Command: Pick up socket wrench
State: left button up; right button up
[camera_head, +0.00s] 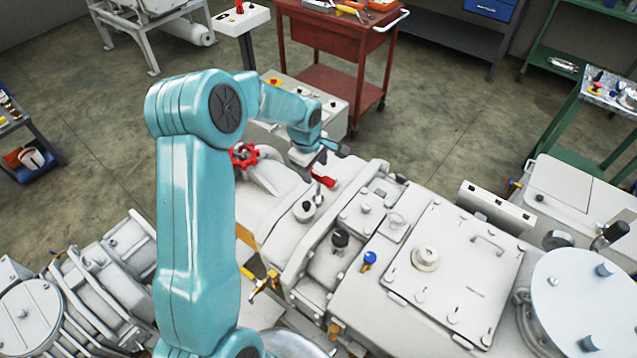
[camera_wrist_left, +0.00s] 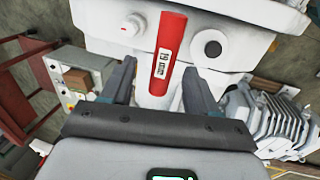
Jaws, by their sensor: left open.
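I cannot make out the socket wrench for certain in either view. My left gripper (camera_head: 320,160) is above the white machine (camera_head: 400,290), at its far end. It is open in the left wrist view (camera_wrist_left: 160,85), its two dark fingers apart with nothing clamped between them. A red upright strip with a small marked window (camera_wrist_left: 166,50) shows on or against the pale machine surface, ahead of and between the fingers. A red piece (camera_head: 324,180) also shows just below the gripper in the head view. My right gripper is not in view.
A red tool cart (camera_head: 330,35) with several hand tools on top stands at the back. A red handwheel (camera_head: 244,155) is left of the gripper. Knobs and valves stick up from the machine. A green workbench (camera_head: 575,120) stands at the right. Open floor lies between.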

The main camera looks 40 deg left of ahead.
aim_at(317, 178)
pick_arm(q)
jog(key=f, duration=0.1)
jog(key=f+b, duration=0.1)
jog(key=f, duration=0.3)
jog(key=shift+w+d, duration=0.1)
jog(key=shift+w, duration=0.3)
jog(key=shift+d+r, duration=0.1)
jog(key=shift+c, duration=0.9)
jog(key=shift+s, duration=0.2)
jog(key=c, duration=0.5)
grip_shut()
jog(key=shift+w, duration=0.1)
